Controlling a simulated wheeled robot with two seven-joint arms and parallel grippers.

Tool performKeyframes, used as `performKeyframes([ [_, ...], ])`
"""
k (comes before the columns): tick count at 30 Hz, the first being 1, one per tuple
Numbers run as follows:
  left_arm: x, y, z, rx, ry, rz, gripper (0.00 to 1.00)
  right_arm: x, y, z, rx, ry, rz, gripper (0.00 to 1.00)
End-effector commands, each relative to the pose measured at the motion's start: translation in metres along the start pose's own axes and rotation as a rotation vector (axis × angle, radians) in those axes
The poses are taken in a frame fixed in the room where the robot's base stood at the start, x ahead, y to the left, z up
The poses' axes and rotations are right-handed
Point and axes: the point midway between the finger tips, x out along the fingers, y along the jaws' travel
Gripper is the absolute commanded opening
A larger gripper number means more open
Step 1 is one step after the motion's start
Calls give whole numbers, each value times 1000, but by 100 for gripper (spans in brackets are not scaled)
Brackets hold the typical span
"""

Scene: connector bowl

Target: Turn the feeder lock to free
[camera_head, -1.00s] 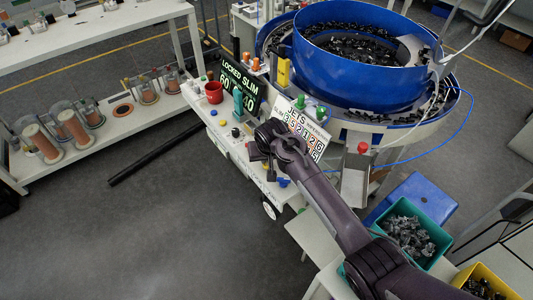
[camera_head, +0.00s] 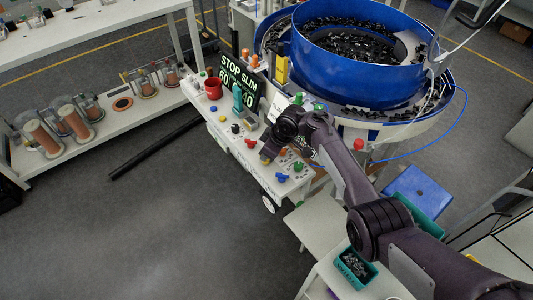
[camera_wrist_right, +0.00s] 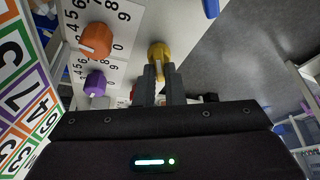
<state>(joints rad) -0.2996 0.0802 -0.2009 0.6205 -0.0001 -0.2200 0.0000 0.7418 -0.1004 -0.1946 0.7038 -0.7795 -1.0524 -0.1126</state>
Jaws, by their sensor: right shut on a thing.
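A yellow knob (camera_wrist_right: 159,49) stands on the white panel in the right wrist view. My right gripper (camera_wrist_right: 159,74) has both fingers closed on it. In the head view my right gripper (camera_head: 267,157) is down at the control panel (camera_head: 232,150), and my own arm hides part of the panel. I cannot read a label at the yellow knob. My left gripper does not show.
An orange knob (camera_wrist_right: 96,39) and a purple knob (camera_wrist_right: 95,82) with number scales sit beside the yellow one. The blue bowl feeder (camera_head: 350,75) is behind my arm. Open floor lies to the left.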

Motion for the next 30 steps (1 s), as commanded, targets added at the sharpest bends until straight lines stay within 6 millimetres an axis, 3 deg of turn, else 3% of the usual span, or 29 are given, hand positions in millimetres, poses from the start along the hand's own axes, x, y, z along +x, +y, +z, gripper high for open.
performKeyframes([
  [15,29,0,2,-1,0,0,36,0,3,0,-278,0,-112,0],
  [30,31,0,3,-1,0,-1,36,-1,3,-1,-317,-1,-128,0],
])
